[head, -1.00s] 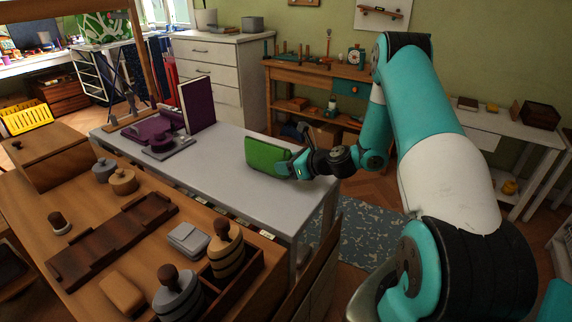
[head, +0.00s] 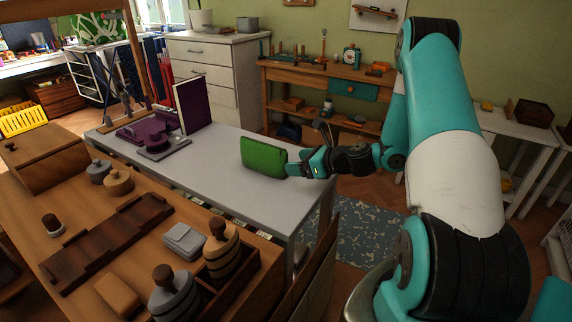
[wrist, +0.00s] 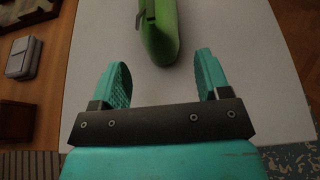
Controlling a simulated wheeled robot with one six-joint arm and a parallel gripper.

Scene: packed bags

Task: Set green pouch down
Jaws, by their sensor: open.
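The green pouch (head: 264,157) stands on the grey-white table (head: 225,183), near its right part in the head view. My gripper (head: 296,166) is just to the right of the pouch. In the wrist view the jaws (wrist: 161,80) are spread wide and empty. The pouch (wrist: 160,36) shows beyond the fingertips there, at the top middle, apart from both fingers. Its far part is cut off by the frame edge. A small dark strip or clasp shows on its upper left side.
A purple book or panel (head: 194,106) stands upright at the table's back left, beside purple and grey items (head: 156,141). A wooden counter (head: 90,262) with jars and a brown tray (head: 110,236) lies in front. The table's middle is clear.

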